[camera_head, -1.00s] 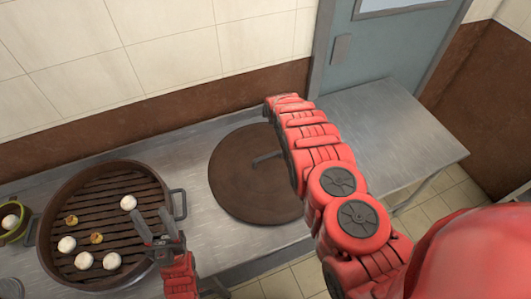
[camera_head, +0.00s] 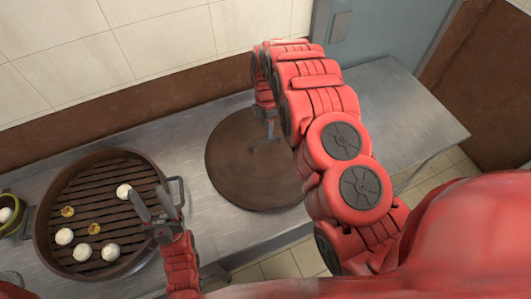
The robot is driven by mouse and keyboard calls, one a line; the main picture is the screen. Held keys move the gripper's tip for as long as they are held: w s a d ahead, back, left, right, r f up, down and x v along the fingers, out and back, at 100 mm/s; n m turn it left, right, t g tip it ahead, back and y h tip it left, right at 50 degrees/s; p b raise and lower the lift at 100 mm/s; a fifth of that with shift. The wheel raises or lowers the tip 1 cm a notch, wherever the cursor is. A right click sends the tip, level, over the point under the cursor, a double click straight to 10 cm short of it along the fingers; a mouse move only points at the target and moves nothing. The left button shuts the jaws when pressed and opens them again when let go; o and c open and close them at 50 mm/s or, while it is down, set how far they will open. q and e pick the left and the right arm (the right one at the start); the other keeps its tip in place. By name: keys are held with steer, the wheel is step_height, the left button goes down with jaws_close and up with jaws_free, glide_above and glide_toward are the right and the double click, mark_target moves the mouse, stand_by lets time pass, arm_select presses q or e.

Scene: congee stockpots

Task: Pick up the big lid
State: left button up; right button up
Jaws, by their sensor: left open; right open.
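The big lid (camera_head: 235,175) is a dark brown round disc lying flat on the metal counter in the middle of the view. My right arm hides part of its right side. My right gripper (camera_head: 262,143) points down over the lid's middle, at the handle, and is open. The handle is mostly hidden behind it, and I cannot tell whether the fingers touch it. My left gripper (camera_head: 152,200) is open and empty, with its fingers over the right side of the round steamer.
The round brown steamer (camera_head: 45,240) with a slatted floor holds several white buns and small yellow pieces. A green bowl (camera_head: 20,222) sits at the far left. The metal counter (camera_head: 400,105) is clear on the right. A tiled wall stands behind.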

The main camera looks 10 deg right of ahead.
mark_target(266, 140)
step_height(266, 140, down, 2)
steer(key=shift+s+d+f+p, duration=0.1)
steer(key=shift+s+f+p, duration=0.05)
steer(key=shift+p, duration=0.3)
steer(key=shift+f, duration=0.35)
steer(key=shift+f+p, duration=0.65)
steer(key=shift+p, duration=0.1)
steer(key=shift+f, duration=0.7)
steer(key=shift+a+f, duration=0.2)
steer(key=shift+f, duration=1)
steer(key=shift+f, duration=0.2)
jaws_close()
